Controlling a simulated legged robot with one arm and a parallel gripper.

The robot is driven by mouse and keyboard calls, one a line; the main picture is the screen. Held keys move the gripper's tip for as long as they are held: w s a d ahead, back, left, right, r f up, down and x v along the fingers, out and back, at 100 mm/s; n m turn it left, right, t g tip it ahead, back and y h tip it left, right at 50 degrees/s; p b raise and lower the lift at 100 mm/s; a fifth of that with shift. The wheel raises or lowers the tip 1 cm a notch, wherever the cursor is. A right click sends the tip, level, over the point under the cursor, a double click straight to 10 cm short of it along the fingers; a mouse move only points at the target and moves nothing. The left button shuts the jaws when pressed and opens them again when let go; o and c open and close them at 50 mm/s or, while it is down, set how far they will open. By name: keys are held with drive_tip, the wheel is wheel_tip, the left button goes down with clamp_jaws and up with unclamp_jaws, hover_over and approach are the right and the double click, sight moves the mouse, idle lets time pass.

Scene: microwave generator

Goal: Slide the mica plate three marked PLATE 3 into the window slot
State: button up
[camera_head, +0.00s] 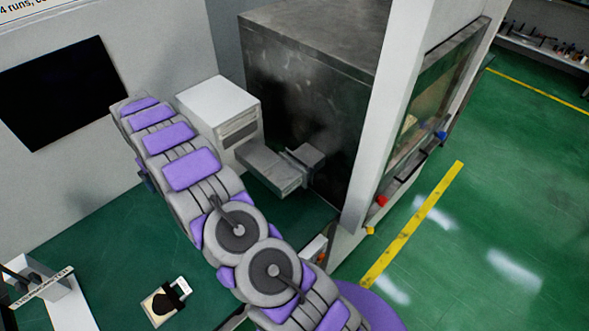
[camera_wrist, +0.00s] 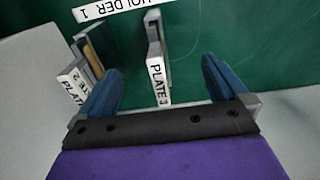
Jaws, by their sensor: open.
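In the wrist view, the plate marked PLATE 3 (camera_wrist: 158,82) stands upright in a rack, its white label facing my gripper. My gripper (camera_wrist: 162,66) is open, with one blue finger on each side of this plate. Gaps show between the plate and both fingers. A second labelled plate (camera_wrist: 73,86), its mark partly hidden and apparently ending in 2, stands to the left, close to the left finger. A label reading HOLDER 1 (camera_wrist: 118,9) appears upside down at the top. In the head view my gripper is not clearly visible. I cannot clearly make out the window slot.
In the head view, a white box (camera_head: 218,105) with a grey duct (camera_head: 270,166) stands beside a large dark metal cabinet (camera_head: 305,90). A white labelled stand (camera_head: 70,312) is at lower left. A small dark item with a tag (camera_head: 165,301) lies on the green bench (camera_head: 110,245).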

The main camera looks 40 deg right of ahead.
drive_tip(key=shift+d+f, duration=0.15)
drive_tip(key=shift+f, duration=0.35)
drive_tip(key=shift+d+f, duration=0.15)
drive_tip(key=shift+f, duration=0.35)
drive_tip(key=shift+a, duration=0.6)
drive_tip(key=shift+d, duration=0.6)
drive_tip(key=shift+a, duration=0.3)
drive_tip(key=shift+d+p, duration=0.2)
drive_tip(key=shift+p, duration=0.2)
drive_tip(key=shift+a, duration=0.1)
clamp_jaws()
